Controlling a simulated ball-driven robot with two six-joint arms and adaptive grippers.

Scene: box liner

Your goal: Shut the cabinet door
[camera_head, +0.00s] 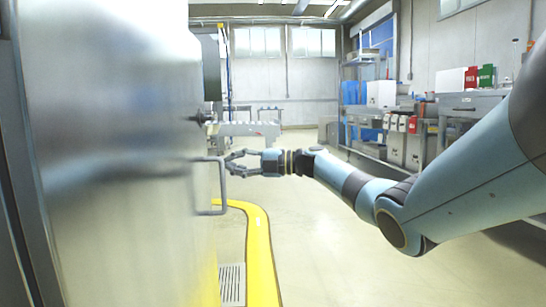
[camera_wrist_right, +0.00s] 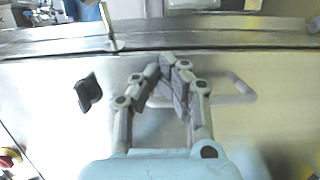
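The cabinet door (camera_head: 120,150) is a large brushed-metal panel filling the left of the head view. A bar handle (camera_head: 222,190) stands out from its right part. My right gripper (camera_head: 230,164) is at the upper part of this handle, with its fingers curled inward and a gap between them. In the right wrist view the gripper (camera_wrist_right: 163,68) is over the metal panel, and the handle (camera_wrist_right: 243,90) shows behind and beside its fingers. I cannot tell whether the fingers touch the handle. My left gripper is not in view.
A dark latch-like part (camera_wrist_right: 88,93) sits on the metal in the right wrist view. A yellow floor rail (camera_head: 259,250) curves below the handle. Benches (camera_head: 470,100) with boxes line the right wall. The floor in the middle is clear.

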